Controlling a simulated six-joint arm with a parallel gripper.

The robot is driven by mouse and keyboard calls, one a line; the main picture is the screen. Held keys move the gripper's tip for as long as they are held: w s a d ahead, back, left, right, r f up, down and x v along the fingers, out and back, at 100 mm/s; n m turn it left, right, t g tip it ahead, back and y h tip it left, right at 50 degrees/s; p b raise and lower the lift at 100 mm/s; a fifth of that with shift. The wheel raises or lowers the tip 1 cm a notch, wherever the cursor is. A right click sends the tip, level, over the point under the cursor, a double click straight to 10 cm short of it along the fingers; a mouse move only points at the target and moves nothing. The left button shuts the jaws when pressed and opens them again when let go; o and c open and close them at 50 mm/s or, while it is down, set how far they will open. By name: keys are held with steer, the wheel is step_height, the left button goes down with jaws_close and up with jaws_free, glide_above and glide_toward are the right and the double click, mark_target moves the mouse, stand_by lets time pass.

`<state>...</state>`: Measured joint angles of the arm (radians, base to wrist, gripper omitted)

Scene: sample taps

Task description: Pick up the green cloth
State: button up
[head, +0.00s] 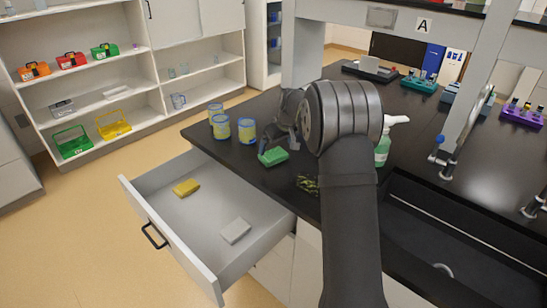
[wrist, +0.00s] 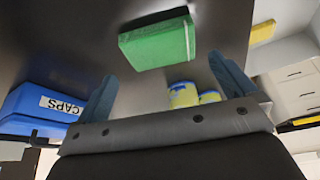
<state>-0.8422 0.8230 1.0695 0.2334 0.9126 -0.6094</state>
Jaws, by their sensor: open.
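The green cloth (head: 273,156) is a folded, block-shaped pad lying on the black bench near its front edge. In the wrist view it shows as a green slab (wrist: 158,44) ahead of the fingers, between their lines and slightly tilted in the picture. My gripper (head: 282,136) is just behind and above the cloth in the head view. In the wrist view its two blue-grey fingers (wrist: 162,68) stand wide apart with nothing between them. The cloth appears apart from both fingers. My arm hides part of the bench.
Several yellow-and-blue tubs (head: 247,130) stand left of my gripper. An open drawer (head: 170,225) below holds a yellow cloth (head: 186,187) and a whitish one (head: 236,231). A spray bottle (head: 382,148) and sink are to the right. A blue CAPS bin (wrist: 45,103) shows in the wrist view.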

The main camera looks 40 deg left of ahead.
mark_target(274, 154)
steer(key=x, duration=0.5)
steer(key=shift+d+f, duration=0.1)
steer(key=c, duration=0.7)
